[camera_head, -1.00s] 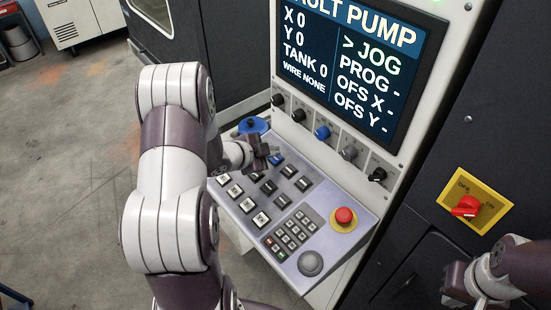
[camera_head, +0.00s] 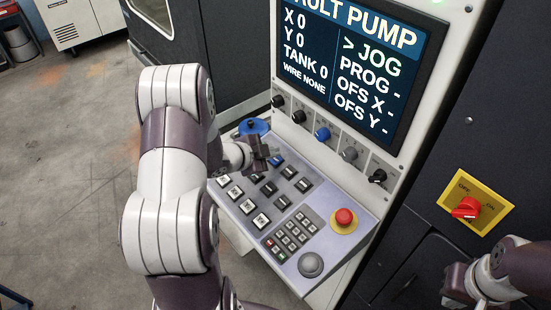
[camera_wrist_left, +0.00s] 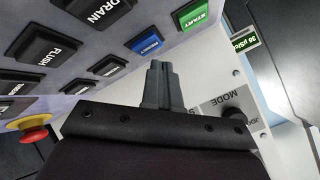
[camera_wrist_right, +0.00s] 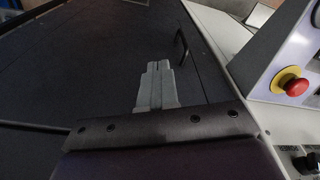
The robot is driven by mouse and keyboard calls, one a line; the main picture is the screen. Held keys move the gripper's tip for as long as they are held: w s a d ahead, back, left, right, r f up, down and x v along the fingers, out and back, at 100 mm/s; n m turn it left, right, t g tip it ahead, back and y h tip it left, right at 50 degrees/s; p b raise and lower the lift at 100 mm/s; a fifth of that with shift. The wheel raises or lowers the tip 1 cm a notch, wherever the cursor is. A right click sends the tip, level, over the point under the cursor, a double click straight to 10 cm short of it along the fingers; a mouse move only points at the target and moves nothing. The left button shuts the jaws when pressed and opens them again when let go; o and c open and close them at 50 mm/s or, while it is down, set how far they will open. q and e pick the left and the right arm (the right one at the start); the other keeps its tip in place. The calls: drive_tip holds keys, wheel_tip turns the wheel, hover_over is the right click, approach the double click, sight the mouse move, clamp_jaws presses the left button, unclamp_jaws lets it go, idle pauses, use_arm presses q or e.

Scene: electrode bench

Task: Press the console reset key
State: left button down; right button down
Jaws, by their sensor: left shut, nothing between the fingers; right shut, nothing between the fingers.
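The reset key is a blue key (camera_wrist_left: 148,43) whose small lettering appears to read RESET in the left wrist view. It also shows near the top of the sloped console panel (camera_head: 233,203) in the head view (camera_head: 276,160). My left gripper (camera_wrist_left: 162,66) is shut and empty, its tips close by the blue key, toward the green START key (camera_wrist_left: 194,16). I cannot tell how far above the panel they are. In the head view my left gripper (camera_head: 261,164) is beside the blue key. My right gripper (camera_wrist_right: 159,68) is shut and empty, away from the console.
Black DRAIN (camera_wrist_left: 104,12) and FLUSH (camera_wrist_left: 48,48) keys lie near the blue key. A red emergency button (camera_head: 344,216) sits lower right on the panel. A row of knobs (camera_head: 322,133) runs under the screen (camera_head: 345,60). A red switch (camera_head: 466,208) is on the dark cabinet.

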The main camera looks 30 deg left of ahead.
idle(0.7)
use_arm(q)
drive_tip(key=shift+w+f+b, duration=0.1)
drive_tip(key=shift+f+b, duration=0.25)
drive_tip(key=shift+f, duration=0.05)
drive_tip(key=shift+f+b, duration=0.35)
drive_tip(key=shift+f, duration=0.05)
idle(0.4)
drive_tip(key=shift+r, duration=0.1)
drive_tip(key=shift+r+p, duration=0.7)
drive_tip(key=shift+p, duration=0.05)
drive_tip(key=shift+r, duration=0.15)
drive_tip(key=r+p, duration=0.2)
drive_tip(key=s+r+p, duration=0.1)
drive_tip(key=r+p, duration=0.1)
drive_tip(key=shift+s+a+r, duration=0.1)
drive_tip(key=shift+a+r, duration=0.1)
drive_tip(key=shift+r, duration=0.15)
